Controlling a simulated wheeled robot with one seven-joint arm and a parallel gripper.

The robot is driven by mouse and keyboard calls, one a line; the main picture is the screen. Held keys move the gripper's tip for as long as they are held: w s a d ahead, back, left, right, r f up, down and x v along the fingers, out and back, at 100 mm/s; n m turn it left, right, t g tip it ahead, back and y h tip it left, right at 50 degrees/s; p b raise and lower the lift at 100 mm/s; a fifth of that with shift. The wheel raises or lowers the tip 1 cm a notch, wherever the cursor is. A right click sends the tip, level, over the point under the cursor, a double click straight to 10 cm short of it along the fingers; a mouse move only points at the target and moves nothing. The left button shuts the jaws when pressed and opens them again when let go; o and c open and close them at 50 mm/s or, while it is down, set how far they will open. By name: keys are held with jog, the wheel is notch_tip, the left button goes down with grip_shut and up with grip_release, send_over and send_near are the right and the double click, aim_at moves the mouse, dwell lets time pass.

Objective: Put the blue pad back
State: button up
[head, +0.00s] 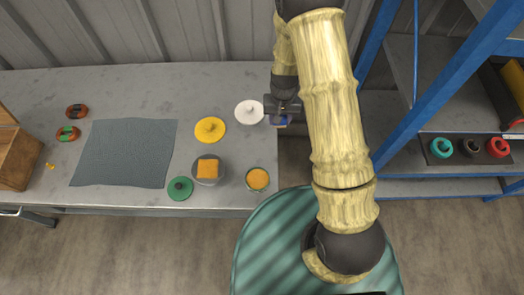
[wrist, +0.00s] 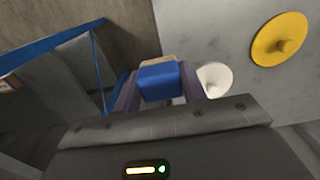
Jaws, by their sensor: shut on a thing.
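My gripper (head: 283,108) is shut on the blue pad (wrist: 159,82) and holds it near the table's right edge. In the wrist view the pad sits between the two fingers, with a tan part showing at its far end. In the head view only a small part of the blue pad (head: 280,121) shows under the gripper. A white disc with a knob (head: 249,112) lies just left of the gripper; it also shows in the wrist view (wrist: 214,80). Whether the pad touches anything below is hidden.
The grey table (head: 230,80) also bears a yellow disc (head: 210,129), a green disc (head: 180,188), an orange block (head: 208,168) on a grey disc, a round orange-topped piece (head: 257,179), a dark mat (head: 125,153) and a wooden box (head: 15,155). A blue-framed shelf (head: 430,90) stands right.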

jog(key=s+a+f+b, duration=0.1)
jog(key=a+b, duration=0.3)
jog(key=a, duration=0.2)
jog(key=shift+s+f, duration=0.35)
jog(key=shift+s, duration=0.05)
jog(key=shift+f, duration=0.15)
notch_tip(320, 180, down, 6)
jog(key=shift+r, duration=0.2)
jog(key=shift+f+p, duration=0.45)
jog(key=shift+f, duration=1.65)
